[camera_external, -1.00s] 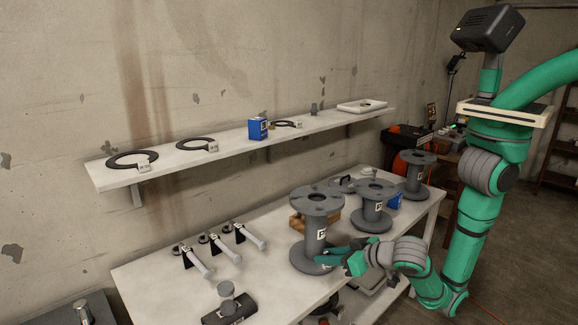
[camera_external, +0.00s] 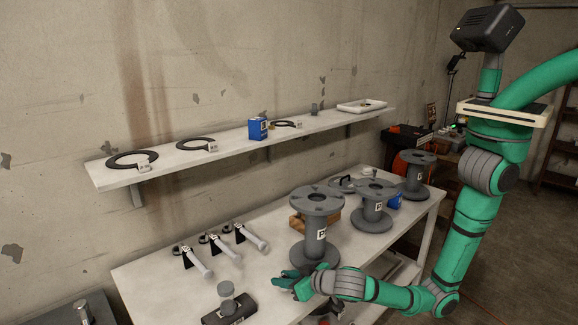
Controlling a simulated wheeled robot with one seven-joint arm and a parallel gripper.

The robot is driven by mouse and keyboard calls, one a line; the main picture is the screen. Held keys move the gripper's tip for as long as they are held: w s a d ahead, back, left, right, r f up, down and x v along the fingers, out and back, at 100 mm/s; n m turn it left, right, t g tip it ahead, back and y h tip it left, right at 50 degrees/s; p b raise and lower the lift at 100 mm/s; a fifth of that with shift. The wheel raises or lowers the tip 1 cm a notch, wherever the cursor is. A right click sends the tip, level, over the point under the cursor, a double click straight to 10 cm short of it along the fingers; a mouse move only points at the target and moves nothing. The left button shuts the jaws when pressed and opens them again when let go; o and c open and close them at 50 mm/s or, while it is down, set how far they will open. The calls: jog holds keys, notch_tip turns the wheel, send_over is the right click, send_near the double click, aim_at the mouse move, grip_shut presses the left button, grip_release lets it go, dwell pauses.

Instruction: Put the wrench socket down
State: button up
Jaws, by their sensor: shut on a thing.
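My gripper (camera_external: 280,281) is low over the front of the white workbench (camera_external: 150,272), just left of the base of the nearest flanged pipe spool (camera_external: 310,245). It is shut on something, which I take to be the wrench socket. The socket cannot be made out at this size, hidden by the fingers. I cannot tell whether it touches the bench top.
Several tools with grey handles (camera_external: 247,236) lie left on the bench. A black tool with a grey knob (camera_external: 230,308) is at the front. Two more spools (camera_external: 373,207) (camera_external: 414,175) stand right. A wall shelf (camera_external: 225,153) holds black rings and a blue box (camera_external: 258,129).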

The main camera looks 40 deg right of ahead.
jog(key=shift+f, duration=1.3)
jog(key=shift+f, duration=0.1)
jog(key=o, duration=1.1)
jog(key=shift+o, duration=0.2)
jog(key=shift+s+r, duration=0.2)
jog(key=shift+s, duration=0.05)
jog(key=v, duration=1.1)
jog(key=shift+s+d+r, duration=0.15)
jog(key=shift+s, duration=0.1)
